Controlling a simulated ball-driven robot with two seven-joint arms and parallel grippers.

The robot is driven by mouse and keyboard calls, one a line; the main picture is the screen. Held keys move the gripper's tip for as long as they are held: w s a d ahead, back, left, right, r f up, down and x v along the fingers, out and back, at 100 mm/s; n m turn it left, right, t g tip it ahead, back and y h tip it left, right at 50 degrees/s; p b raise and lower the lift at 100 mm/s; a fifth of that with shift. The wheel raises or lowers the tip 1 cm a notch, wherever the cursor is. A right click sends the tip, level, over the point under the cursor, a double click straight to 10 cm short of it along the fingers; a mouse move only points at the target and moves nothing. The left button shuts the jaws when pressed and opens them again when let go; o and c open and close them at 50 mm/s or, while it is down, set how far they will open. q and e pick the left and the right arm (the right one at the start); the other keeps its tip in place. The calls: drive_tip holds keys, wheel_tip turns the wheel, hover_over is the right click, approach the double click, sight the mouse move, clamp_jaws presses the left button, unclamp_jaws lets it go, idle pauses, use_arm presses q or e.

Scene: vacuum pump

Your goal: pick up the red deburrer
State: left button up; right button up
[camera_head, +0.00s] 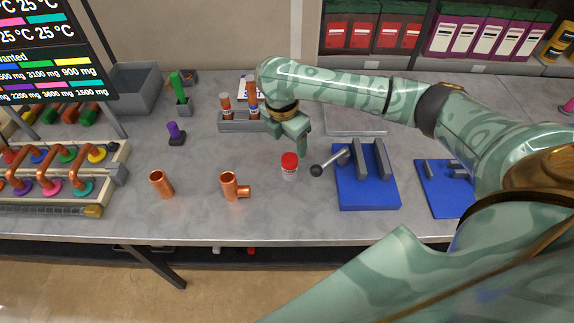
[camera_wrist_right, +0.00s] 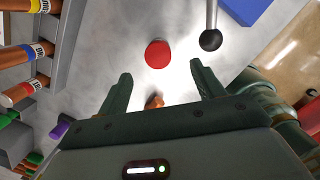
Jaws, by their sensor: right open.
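The red deburrer (camera_head: 289,161) stands upright on the grey table, with a round red top and a pale, shiny lower body. In the right wrist view, its red top (camera_wrist_right: 157,54) shows from above, just beyond the fingertips and between their lines. My right gripper (camera_head: 290,142) is open and empty, its fingers pointing down just behind the deburrer in the head view. Its two fingers also show spread apart in the right wrist view (camera_wrist_right: 160,72). My left gripper is not in view.
A ball-ended lever (camera_head: 318,170) on a blue base (camera_head: 352,198) stands close right of the deburrer. A copper tee (camera_head: 230,188) and copper piece (camera_head: 160,184) stand to the left. A grey holder (camera_head: 235,123) with orange-brown tubes is behind left. The table in front is clear.

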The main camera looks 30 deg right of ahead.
sight(290, 158)
drive_tip(key=f, duration=0.2)
drive_tip(key=f+b, duration=0.1)
drive_tip(key=f, duration=0.2)
drive_tip(key=shift+w+d+f+b, duration=0.35)
drive_tip(key=shift+b, duration=0.05)
drive_tip(key=shift+s+f, duration=0.1)
drive_tip(key=shift+f, duration=0.2)
drive_tip(key=f+b, duration=0.3)
drive_tip(key=f, duration=0.2)
drive_tip(key=shift+d, duration=0.2)
drive_tip(key=shift+r, duration=0.15)
drive_tip(key=shift+c, duration=0.9)
drive_tip(key=c, duration=0.9)
